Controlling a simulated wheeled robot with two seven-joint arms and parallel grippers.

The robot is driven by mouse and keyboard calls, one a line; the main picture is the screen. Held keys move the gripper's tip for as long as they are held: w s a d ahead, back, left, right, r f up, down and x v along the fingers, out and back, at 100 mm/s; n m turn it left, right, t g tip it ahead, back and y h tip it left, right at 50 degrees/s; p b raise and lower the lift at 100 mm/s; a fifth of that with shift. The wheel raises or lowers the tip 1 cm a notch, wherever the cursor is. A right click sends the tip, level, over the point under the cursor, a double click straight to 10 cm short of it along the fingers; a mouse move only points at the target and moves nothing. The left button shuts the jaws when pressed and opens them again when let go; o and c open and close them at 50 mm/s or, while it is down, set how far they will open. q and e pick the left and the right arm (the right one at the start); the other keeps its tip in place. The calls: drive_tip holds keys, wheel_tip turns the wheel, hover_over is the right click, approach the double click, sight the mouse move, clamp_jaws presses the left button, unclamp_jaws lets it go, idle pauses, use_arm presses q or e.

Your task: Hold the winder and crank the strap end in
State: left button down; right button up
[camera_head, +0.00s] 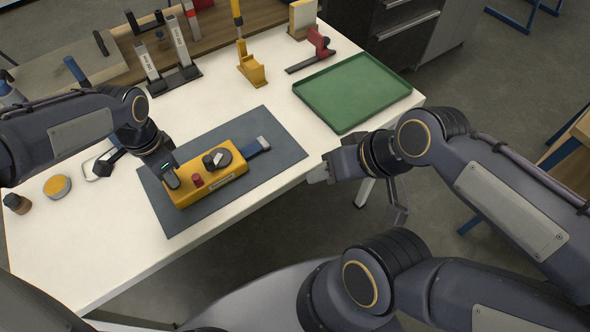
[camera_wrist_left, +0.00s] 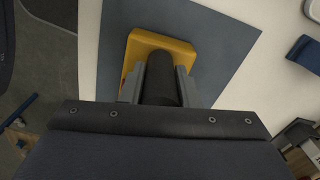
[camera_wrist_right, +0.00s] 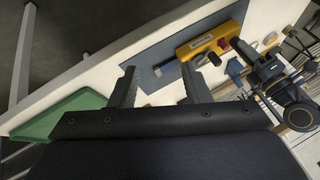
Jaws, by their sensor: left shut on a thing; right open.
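The yellow winder (camera_head: 220,182) lies on a dark grey mat (camera_head: 290,150). My right gripper (camera_head: 318,174) is open and empty by the table's right edge, apart from the winder. The winder also shows beyond its fingers in the right wrist view (camera_wrist_right: 203,42).
A green tray (camera_head: 350,92) lies at the table's far right. A yellow tool stand (camera_head: 251,70) and a red clamp-like tool (camera_head: 318,45) stand at the back. The table's front is clear.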

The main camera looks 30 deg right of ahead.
drive_tip(key=shift+s+f, duration=0.25)
drive_tip(key=shift+s, duration=0.05)
drive_tip(key=shift+w, duration=0.1)
idle(0.3)
drive_tip(key=w+r+n+g, duration=0.2)
drive_tip(key=w+r+n, duration=0.1)
drive_tip(key=w+n, duration=0.25)
drive_tip(key=n+g+h, duration=0.1)
drive_tip(key=n+g, duration=0.6)
drive_tip(key=n, duration=1.8)
hover_over(207, 157)
drive_tip(key=w+d, duration=0.2)
drive_tip(key=w, duration=0.1)
drive_tip(key=f, duration=0.2)
drive_tip(key=shift+m, duration=0.25)
drive_tip(key=x, duration=1.1)
drive_tip(key=shift+w+d+f, duration=0.1)
drive_tip(key=shift+d+f, duration=0.1)
drive_tip(key=shift+c, duration=0.4)
